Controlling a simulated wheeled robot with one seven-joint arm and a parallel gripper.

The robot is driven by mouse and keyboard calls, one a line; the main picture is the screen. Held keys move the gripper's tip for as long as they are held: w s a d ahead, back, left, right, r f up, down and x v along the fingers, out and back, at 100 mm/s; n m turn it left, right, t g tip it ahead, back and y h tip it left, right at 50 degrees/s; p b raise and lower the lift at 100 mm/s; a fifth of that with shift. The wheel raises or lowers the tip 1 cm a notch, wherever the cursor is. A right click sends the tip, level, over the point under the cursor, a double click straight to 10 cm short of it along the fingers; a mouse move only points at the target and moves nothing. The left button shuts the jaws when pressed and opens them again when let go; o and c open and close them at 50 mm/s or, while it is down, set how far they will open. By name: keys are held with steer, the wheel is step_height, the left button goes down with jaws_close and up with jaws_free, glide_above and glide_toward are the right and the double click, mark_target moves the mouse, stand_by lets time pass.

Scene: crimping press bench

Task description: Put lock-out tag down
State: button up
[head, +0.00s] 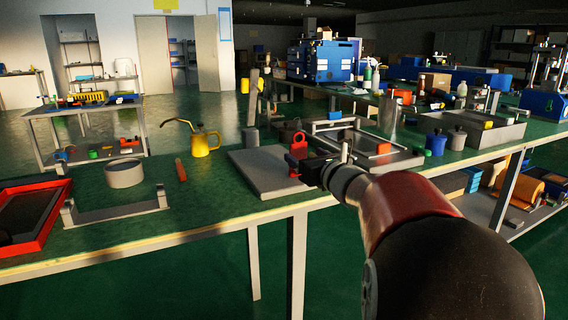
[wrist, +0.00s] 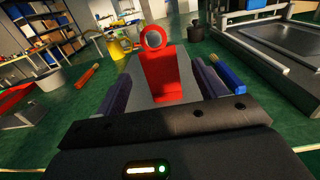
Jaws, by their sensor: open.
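The red lock-out tag (head: 298,155), with a ring at its top, is upright at the right part of a flat grey plate (head: 262,173) on the green bench. In the wrist view the tag (wrist: 163,76) is between the two dark fingers, with visible gaps on both sides. My gripper (head: 306,168) is open around the tag, low over the plate.
A yellow oil can (head: 204,143) and an orange-red stick (head: 181,170) are left of the plate. A grey round bowl (head: 125,173) and a red tray (head: 33,217) are farther left. A grey framed fixture (head: 372,146) is close on the right. Green bench top between bowl and plate is mostly free.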

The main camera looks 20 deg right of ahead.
mark_target(299, 150)
steer(key=w+p, duration=0.1)
steer(key=w, duration=0.2)
steer(key=w+p, duration=0.1)
steer(key=w, duration=0.2)
steer(key=shift+w+a+r, duration=0.15)
steer(key=shift+w, duration=0.15)
steer(key=c, duration=1.1)
steer(key=shift+r, duration=0.1)
